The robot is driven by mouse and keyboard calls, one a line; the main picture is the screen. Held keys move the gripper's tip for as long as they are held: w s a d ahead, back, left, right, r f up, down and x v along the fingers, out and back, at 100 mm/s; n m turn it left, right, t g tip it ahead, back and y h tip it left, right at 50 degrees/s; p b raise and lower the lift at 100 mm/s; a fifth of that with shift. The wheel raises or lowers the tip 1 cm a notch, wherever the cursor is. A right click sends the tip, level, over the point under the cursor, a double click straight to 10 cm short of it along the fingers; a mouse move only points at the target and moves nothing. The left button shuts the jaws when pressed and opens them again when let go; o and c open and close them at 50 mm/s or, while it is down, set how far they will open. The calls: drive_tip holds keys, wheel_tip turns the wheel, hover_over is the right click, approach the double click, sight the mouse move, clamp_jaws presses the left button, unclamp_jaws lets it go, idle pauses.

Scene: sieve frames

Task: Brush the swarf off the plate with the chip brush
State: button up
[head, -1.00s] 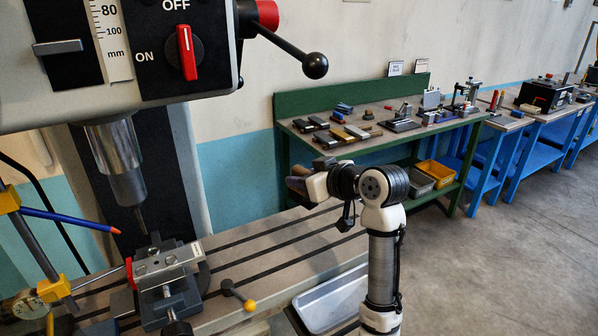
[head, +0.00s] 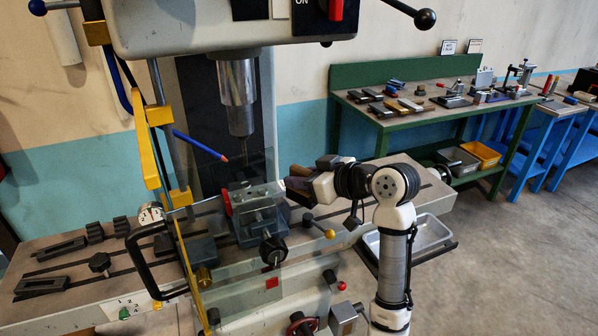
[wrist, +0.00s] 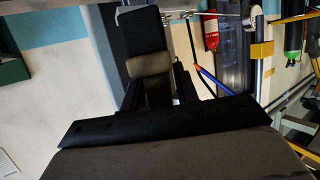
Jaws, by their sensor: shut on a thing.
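In the head view my gripper (head: 303,182) hangs right of the drill press vise (head: 262,222), apart from it. It is shut on a dark and brownish thing, which seems to be the chip brush. In the wrist view this held brush (wrist: 150,68) shows an olive-brown band and a dark block beyond it, between the fingers. A metal plate (head: 254,192) appears to sit at the top of the vise, under the drill bit. It is seen through a clear guard. I cannot make out swarf on it.
The clear guard with a yellow frame (head: 150,160) and black handle (head: 150,268) stands before the vise. A blue nozzle (head: 200,145) points toward the drill. A metal tray (head: 415,235) sits right of the machine table.

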drive_tip(key=shift+s+a+f, duration=0.2)
drive_tip(key=shift+s+a, duration=0.15)
drive_tip(key=shift+a, duration=0.3)
drive_tip(key=w+a, duration=0.1)
drive_tip(key=w, duration=0.1)
drive_tip(key=w+a+f, duration=0.1)
drive_tip(key=w+a, duration=0.1)
drive_tip(key=w, duration=0.1)
drive_tip(key=w+a+f, duration=0.1)
drive_tip(key=w, duration=0.1)
drive_tip(key=shift+w+a+f, duration=0.15)
drive_tip(key=shift+w+a, duration=0.15)
drive_tip(key=shift+w, duration=0.1)
drive_tip(key=shift+f+b, duration=0.35)
drive_tip(key=shift+b, duration=0.05)
drive_tip(key=shift+w+a+r, duration=0.1)
drive_tip(key=shift+w+a, duration=0.15)
drive_tip(key=shift+w, duration=0.45)
drive_tip(key=shift+w+a+f, duration=0.1)
drive_tip(key=shift+w+a, duration=0.1)
drive_tip(key=shift+w, duration=0.5)
drive_tip(key=shift+w+a+r, duration=0.1)
drive_tip(key=shift+w+a, duration=0.15)
drive_tip(key=shift+w, duration=0.45)
drive_tip(key=shift+s+d, duration=0.25)
drive_tip(key=shift+s, duration=0.45)
drive_tip(key=shift+s+d, duration=0.25)
drive_tip(key=shift+s, duration=0.5)
drive_tip(key=shift+s+d, duration=0.25)
drive_tip(key=shift+s, duration=0.45)
